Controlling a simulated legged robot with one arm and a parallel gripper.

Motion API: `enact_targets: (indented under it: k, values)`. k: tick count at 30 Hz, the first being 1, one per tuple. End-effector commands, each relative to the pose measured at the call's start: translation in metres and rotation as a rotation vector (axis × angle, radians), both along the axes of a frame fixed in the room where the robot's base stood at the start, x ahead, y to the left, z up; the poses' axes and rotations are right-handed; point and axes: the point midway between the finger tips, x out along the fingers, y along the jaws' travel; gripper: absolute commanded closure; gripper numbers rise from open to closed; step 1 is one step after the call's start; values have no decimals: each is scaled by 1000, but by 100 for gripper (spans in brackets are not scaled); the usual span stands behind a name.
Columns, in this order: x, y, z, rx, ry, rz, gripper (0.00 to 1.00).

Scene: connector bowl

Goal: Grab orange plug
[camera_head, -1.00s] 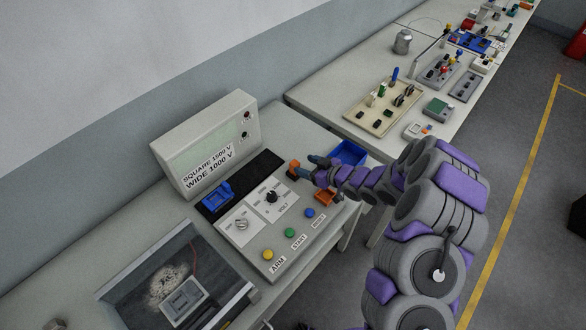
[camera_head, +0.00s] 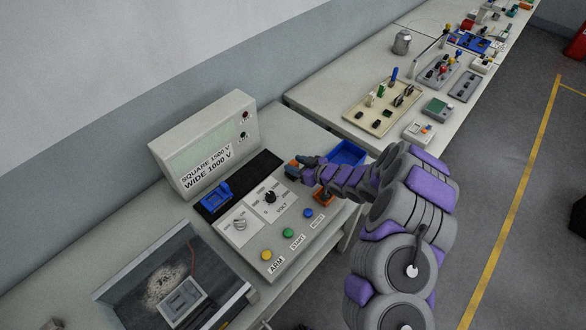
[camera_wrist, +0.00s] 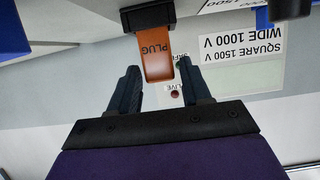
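The orange plug (camera_wrist: 156,58), marked PLUG, has a dark end at the top of the wrist view. In the head view the plug (camera_head: 291,171) is at the right end of the black strip, partly hidden by my gripper (camera_head: 301,163). In the wrist view my gripper (camera_wrist: 158,68) is open. Its two dark fingers stand on either side of the plug's orange end, with a visible gap on each side.
The control panel (camera_head: 240,255) has knobs and coloured buttons. A display box (camera_head: 206,145) stands behind it. A blue bin (camera_head: 348,153) and an orange-brown tray (camera_head: 325,199) sit close to my arm. A blue socket piece (camera_head: 216,195) lies on the black strip.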

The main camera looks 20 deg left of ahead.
Motion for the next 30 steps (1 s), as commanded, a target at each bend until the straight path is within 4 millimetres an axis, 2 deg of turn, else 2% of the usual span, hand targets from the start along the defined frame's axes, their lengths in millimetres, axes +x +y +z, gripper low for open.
enact_targets:
  k: [2, 14, 23, 30]
  values:
    - [0, 0, 0, 0, 0, 0, 60]
    - [0, 2, -1, -3, 1, 0, 99]
    - [0, 2, 0, -3, 2, 1, 99]
    - [0, 2, 18, 0, -2, -1, 99]
